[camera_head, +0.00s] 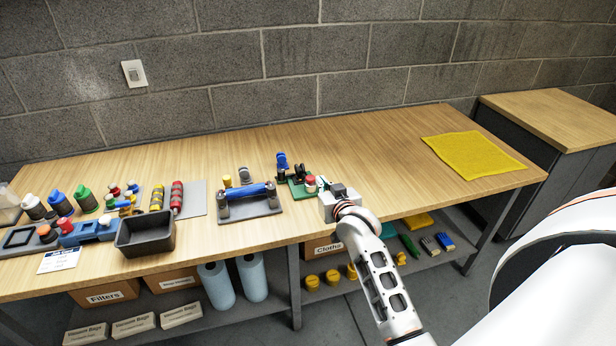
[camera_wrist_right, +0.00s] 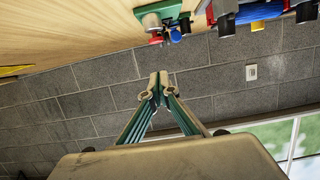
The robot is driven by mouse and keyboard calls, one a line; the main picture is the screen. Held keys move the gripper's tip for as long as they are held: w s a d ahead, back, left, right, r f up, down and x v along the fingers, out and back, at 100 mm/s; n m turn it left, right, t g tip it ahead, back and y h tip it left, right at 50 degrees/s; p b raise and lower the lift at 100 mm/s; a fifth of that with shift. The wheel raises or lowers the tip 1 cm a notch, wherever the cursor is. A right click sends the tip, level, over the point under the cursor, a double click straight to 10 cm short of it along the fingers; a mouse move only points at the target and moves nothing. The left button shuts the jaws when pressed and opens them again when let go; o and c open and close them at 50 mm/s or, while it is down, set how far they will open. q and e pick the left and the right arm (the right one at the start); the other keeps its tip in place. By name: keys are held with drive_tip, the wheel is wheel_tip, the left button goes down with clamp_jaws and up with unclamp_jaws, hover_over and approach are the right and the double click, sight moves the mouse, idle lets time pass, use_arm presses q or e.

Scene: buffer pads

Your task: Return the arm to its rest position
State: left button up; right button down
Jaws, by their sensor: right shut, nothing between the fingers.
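My right arm (camera_head: 383,285) reaches in from the lower right of the head view. Its gripper (camera_head: 325,186) is over the front part of the workbench (camera_head: 370,150), close to a green base plate (camera_head: 297,188) with small red, white and black parts. In the right wrist view the gripper (camera_wrist_right: 159,82) has its fingertips together, with nothing between them. Behind the fingertips there is the grey block wall (camera_wrist_right: 110,100). My left gripper is not in view.
A black tray (camera_head: 147,246), a blue-handled fixture (camera_head: 247,200) and several bottles crowd the bench's left side. A yellow cloth (camera_head: 474,154) lies at the right. Bare wood separates it from the green base plate. The lower shelf (camera_head: 350,287) holds boxes and rolls.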

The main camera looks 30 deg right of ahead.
drive_tip(key=s+a+f+n+g+y, duration=0.1)
drive_tip(key=s+a+f+n, duration=0.1)
drive_tip(key=s+a+f, duration=0.4)
drive_tip(key=s+a+f+n+g+y, duration=0.1)
drive_tip(key=s+a+f, duration=0.5)
drive_tip(key=s, duration=0.8)
drive_tip(key=s+a+f+n+g+y, duration=0.2)
drive_tip(key=s+a+f, duration=0.4)
drive_tip(key=s+f, duration=0.4)
drive_tip(key=shift+s+f+n+y, duration=0.3)
drive_tip(key=shift+s+n+y, duration=0.3)
drive_tip(key=shift+n+y, duration=0.15)
